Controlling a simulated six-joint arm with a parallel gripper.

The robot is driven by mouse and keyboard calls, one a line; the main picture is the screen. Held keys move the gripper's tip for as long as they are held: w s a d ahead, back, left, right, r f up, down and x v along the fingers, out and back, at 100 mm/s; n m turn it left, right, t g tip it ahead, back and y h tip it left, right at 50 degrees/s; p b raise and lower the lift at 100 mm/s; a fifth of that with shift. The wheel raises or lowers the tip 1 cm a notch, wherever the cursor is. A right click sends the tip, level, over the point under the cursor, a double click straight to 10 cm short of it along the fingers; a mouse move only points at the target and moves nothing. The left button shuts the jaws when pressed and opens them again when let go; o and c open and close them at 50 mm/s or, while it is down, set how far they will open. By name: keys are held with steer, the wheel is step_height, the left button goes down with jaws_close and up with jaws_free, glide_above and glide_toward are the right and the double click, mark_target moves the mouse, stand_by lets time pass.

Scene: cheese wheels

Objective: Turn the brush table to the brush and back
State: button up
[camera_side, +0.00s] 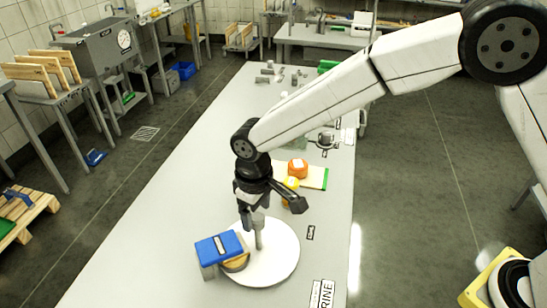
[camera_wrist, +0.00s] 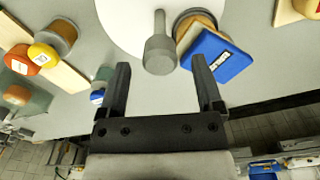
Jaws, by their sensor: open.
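The brush table is a white round disc (camera_side: 278,262) with an upright grey post (camera_side: 259,236); the disc also shows in the wrist view (camera_wrist: 120,22). A blue-topped brush block (camera_side: 218,246) stands at its left edge. A tan cheese wheel (camera_side: 237,263) sits on the disc against the brush; in the wrist view the cheese (camera_wrist: 197,20) is partly hidden by the blue block (camera_wrist: 216,54). My gripper (camera_side: 270,207) is open and empty, close to the post top. In the wrist view the post (camera_wrist: 160,48) lies centred between and just beyond my fingertips (camera_wrist: 161,72); contact cannot be told.
Behind my gripper, an orange wheel (camera_side: 298,168) and a yellow one (camera_side: 291,184) are near a board (camera_side: 316,178). A label (camera_side: 322,294) ending in "RINE" lies at the front right. Small grey items (camera_side: 270,72) stand at the far end. The table's left side is clear.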

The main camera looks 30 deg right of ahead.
steer(key=shift+f, duration=0.9)
jaws_close()
